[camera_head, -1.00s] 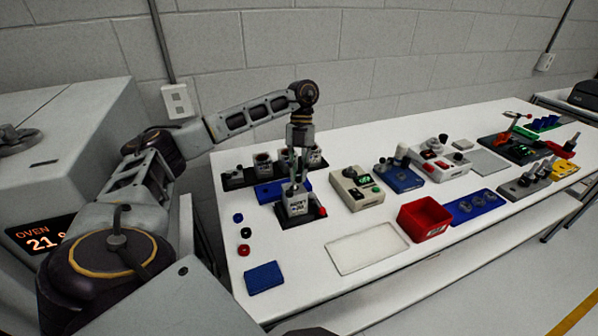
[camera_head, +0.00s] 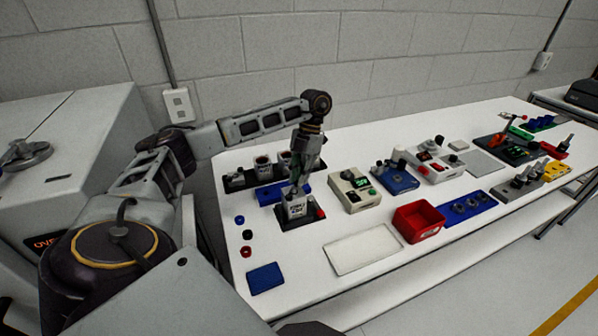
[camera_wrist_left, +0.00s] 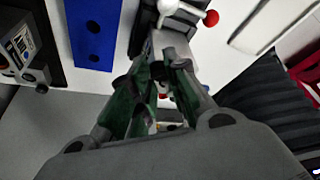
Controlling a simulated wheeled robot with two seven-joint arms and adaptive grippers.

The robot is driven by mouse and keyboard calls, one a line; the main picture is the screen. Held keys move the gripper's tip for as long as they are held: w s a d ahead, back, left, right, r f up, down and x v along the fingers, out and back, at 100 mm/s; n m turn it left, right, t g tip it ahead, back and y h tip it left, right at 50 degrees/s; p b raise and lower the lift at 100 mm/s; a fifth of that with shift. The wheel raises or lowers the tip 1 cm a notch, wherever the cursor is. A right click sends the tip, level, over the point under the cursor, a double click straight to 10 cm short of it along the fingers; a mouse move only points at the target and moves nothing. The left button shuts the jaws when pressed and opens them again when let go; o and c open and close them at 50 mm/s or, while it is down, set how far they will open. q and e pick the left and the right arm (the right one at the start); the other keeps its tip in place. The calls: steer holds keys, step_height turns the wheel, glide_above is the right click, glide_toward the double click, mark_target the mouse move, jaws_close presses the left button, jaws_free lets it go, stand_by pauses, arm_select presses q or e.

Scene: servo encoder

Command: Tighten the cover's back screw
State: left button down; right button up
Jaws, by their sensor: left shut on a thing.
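A white labelled servo unit (camera_head: 297,208) stands upright in a dark fixture (camera_head: 291,225) with a red knob at its right corner. My left gripper (camera_head: 299,185) points down onto the unit's top from above and behind. In the left wrist view its green fingers (camera_wrist_left: 168,68) close together over the unit's pale top (camera_wrist_left: 172,42). They are shut on a small part there, apparently the cover's back screw, which the fingers mostly hide. The cover itself is hard to make out. My right gripper is not in view.
A dark rack with labelled units (camera_head: 262,166) and a blue block with holes (camera_head: 270,195) stand close behind and left. A beige device (camera_head: 354,190) is close on the right. A red bin (camera_head: 419,220) and white tray (camera_head: 365,249) lie farther right and in front.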

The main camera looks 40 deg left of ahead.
arm_select(q)
steer(key=shift+m+p, duration=0.3)
steer(key=shift+m, duration=0.2)
steer(key=c, duration=1.3)
jaws_free()
steer(key=shift+w+r, duration=0.1)
steer(key=shift+d+v, duration=0.15)
steer(key=shift+v, duration=2.75)
steer(key=shift+d+v, duration=0.15)
steer(key=shift+v, duration=2.75)
steer(key=shift+r, duration=0.1)
